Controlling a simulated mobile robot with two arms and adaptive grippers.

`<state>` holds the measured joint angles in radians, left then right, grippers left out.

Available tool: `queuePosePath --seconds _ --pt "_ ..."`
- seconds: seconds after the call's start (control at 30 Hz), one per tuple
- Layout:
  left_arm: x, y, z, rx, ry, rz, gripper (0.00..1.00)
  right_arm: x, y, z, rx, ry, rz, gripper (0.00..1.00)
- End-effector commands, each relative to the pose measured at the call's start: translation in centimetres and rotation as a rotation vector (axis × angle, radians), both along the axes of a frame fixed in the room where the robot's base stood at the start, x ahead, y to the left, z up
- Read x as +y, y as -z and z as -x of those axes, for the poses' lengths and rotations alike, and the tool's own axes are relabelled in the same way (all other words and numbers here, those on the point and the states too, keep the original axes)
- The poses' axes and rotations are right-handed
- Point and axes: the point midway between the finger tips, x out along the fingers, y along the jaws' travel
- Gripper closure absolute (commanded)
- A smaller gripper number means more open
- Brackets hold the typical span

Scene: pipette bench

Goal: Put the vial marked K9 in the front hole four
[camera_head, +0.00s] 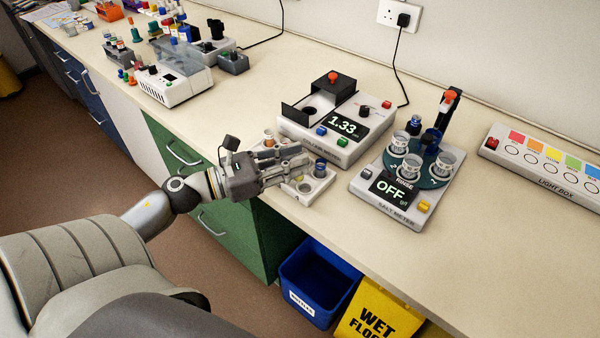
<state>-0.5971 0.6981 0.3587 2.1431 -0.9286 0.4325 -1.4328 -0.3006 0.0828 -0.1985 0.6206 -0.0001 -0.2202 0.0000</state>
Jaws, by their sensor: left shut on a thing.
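My left gripper (301,163) reaches in from the left over a small white rack (318,188) at the bench's front edge. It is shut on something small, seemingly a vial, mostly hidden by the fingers. A vial with a dark blue top (320,168) stands in the rack just right of the fingertips. A vial with an orange-brown top (268,138) shows behind the gripper. The K9 mark cannot be read on any vial. The gripper hides much of the rack, so I cannot tell which hole is front hole four. My right gripper is not in view.
A white meter reading 1.33 (318,146) stands close behind the rack. The salt meter (402,214), reading OFF and holding several cups, stands to the right. A light box (545,177) is at far right. A blue bin (318,280) is on the floor below. The front right bench is clear.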

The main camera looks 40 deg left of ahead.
Motion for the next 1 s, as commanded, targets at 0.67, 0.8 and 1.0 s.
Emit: queuePosePath --seconds 0.67,0.8,1.0 --pt "-0.9 5.1 -1.4 -0.001 0.001 -0.001 0.95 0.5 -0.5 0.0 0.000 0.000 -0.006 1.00" --pt "-0.9 5.2 -1.4 0.000 0.001 0.000 0.95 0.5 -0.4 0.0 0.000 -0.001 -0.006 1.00" --pt "-0.9 5.6 -1.4 0.000 0.001 0.001 0.77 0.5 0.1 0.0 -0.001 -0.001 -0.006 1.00"
